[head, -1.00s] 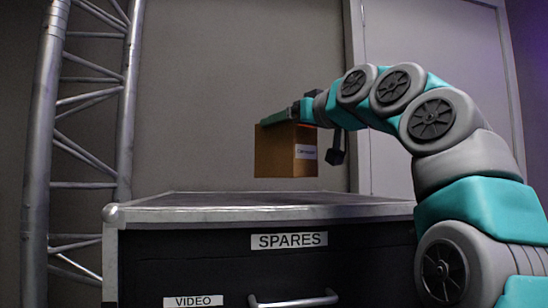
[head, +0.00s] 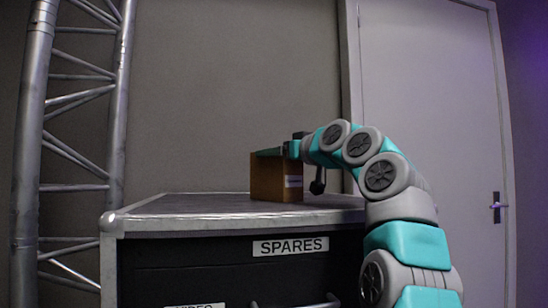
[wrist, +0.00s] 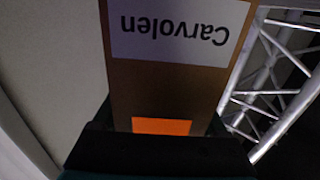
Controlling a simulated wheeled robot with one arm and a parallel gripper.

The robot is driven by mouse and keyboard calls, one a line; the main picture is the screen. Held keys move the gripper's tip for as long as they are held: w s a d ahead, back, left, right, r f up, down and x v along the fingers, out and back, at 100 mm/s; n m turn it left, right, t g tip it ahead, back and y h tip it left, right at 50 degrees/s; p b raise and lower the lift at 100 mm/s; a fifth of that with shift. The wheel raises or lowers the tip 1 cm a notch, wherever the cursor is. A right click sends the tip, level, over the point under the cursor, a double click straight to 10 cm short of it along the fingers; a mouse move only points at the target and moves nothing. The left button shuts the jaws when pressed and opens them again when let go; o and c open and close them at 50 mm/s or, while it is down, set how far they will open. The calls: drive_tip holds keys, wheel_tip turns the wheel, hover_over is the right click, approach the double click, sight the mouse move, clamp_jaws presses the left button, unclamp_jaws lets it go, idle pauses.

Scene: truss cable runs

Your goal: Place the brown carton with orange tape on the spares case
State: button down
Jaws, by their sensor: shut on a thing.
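The brown carton (head: 268,179) is upright at the spares case's top, towards its right part. In the head view its bottom meets the case top; I cannot tell for sure whether it rests there. In the wrist view the carton (wrist: 160,85) shows a white "Carvolen" label and a patch of orange tape. My gripper (head: 270,152) is shut on the carton's upper part; my fingers are mostly hidden. The spares case (head: 180,208) is black with metal edges and a white "SPARES" label.
A silver truss (head: 118,100) stands to the left of the case. A grey door (head: 435,90) with a dark handle is behind my arm at the right. The left part of the case top is clear. A drawer handle (head: 295,304) is on the case front.

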unclamp_jaws()
drive_tip(key=shift+d+r, duration=0.1)
drive_tip(key=shift+r, duration=0.05)
drive_tip(key=b+v, duration=0.4)
drive_tip(key=v, duration=0.8)
idle(0.3)
